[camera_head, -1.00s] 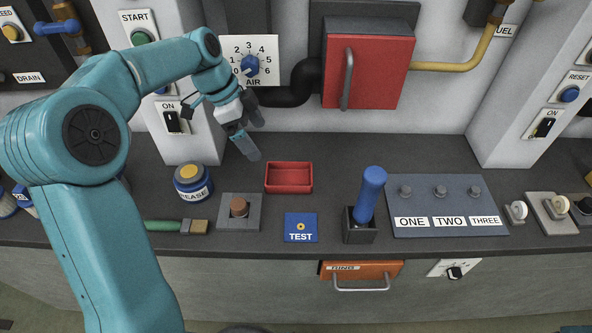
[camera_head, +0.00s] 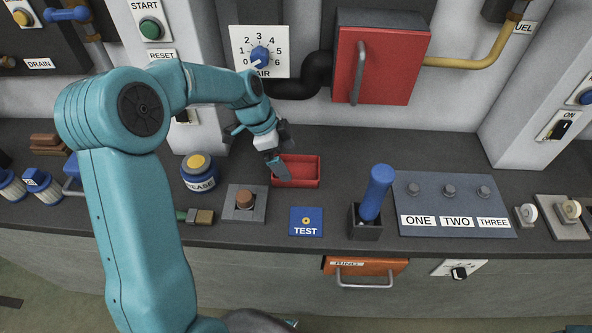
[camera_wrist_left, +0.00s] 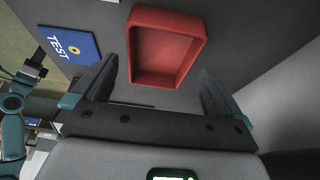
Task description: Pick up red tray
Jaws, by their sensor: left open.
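The red tray (camera_head: 306,172) is a small, empty, open-topped box on the dark counter behind the TEST card. My left gripper (camera_head: 281,160) is at the tray's left side in the head view and covers part of it. In the left wrist view the tray (camera_wrist_left: 166,82) lies ahead of the gripper (camera_wrist_left: 158,85), and the two fingers are open and apart. The tray appears between and beyond the fingertips. Whether a finger touches the tray cannot be told.
A panel marked ONE, TWO, THREE (camera_head: 453,208) is to the right. A red cabinet (camera_head: 382,65) hangs above.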

